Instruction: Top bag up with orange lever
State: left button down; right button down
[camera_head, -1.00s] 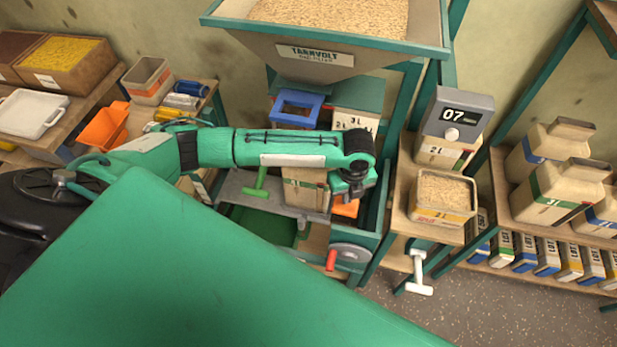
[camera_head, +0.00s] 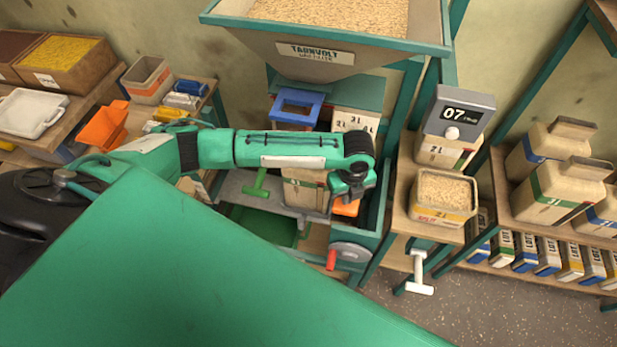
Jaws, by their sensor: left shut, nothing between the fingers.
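The orange lever (camera_head: 345,208) shows as a small orange patch on the right side of the filling bay under the hopper. My left gripper (camera_head: 350,194) is shut and empty, just above the lever and partly covering it. I cannot tell whether they touch. The bag (camera_head: 305,191) stands upright in the bay to the left of the gripper, its top partly hidden by my left arm. The grain hopper (camera_head: 315,55) is above, filled with pale grain. My right gripper is not in view.
A green lever (camera_head: 259,183) and a red-handled crank (camera_head: 331,260) are near the bay. To the right stand a scale display (camera_head: 455,115) reading 07, an open grain container (camera_head: 442,199) and a white T-handle (camera_head: 419,287). Bags fill the right shelf (camera_head: 545,258).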

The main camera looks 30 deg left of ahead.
pick_arm(q)
jog(key=shift+f+b, duration=0.85)
jog(key=shift+f, duration=1.25)
dwell(0.6)
notch_tip(320, 180, up, 9)
jog(key=p, duration=0.8)
jog(key=shift+r+p, duration=0.15)
jog(key=shift+p, duration=0.25)
